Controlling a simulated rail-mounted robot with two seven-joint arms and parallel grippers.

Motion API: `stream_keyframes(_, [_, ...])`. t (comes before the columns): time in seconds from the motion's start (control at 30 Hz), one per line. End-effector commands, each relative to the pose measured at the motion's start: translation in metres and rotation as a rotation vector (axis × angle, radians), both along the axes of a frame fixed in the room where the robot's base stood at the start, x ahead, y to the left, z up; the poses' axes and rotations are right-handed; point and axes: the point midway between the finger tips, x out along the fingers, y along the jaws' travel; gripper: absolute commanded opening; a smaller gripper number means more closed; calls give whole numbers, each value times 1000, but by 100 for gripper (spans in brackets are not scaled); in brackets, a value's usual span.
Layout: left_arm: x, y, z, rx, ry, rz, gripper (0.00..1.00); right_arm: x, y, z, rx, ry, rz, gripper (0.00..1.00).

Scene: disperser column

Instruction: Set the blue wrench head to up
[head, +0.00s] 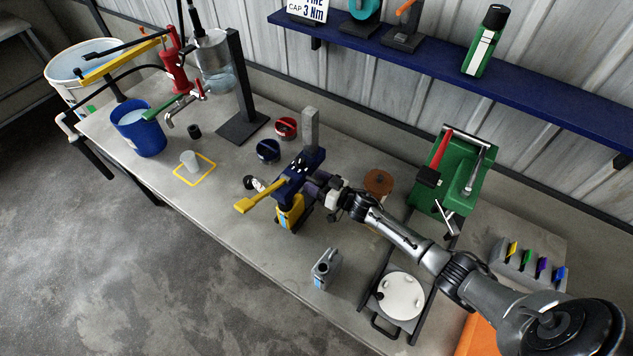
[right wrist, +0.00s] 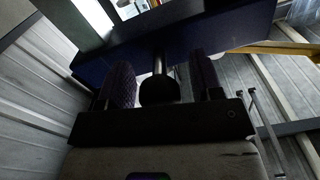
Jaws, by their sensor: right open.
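The blue wrench head (head: 291,183) is a dark blue block above a yellow body (head: 290,212), on the middle of the bench. A yellow lever (head: 259,198) reaches from it to the lower left. In the right wrist view the dark blue block (right wrist: 215,32) spans the top. A black round knob (right wrist: 158,91) on a short metal shaft sticks out of it. My right gripper (head: 318,184) is beside the block on its right. Its two purple-black padded fingers (right wrist: 162,80) are open, one on each side of the knob, with gaps visible. My left gripper is not in view.
A grey post (head: 310,130) stands just behind the block. Red (head: 286,127) and blue (head: 268,150) round items sit behind it to the left.

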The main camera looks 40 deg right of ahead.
Motion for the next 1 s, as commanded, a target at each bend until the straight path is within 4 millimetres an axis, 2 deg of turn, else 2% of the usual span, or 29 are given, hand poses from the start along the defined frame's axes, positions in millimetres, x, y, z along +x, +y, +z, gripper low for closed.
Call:
stream_keyframes(0.07, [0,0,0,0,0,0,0,0,0,0,0,0,0,56])
stream_keyframes(0.63, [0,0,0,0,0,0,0,0,0,0,0,0,0,1])
stream_keyframes(0.83, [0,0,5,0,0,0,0,0,0,5,0,-1,0,0])
stream_keyframes(1.0, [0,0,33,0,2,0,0,0,0,36,-1,0,1,0])
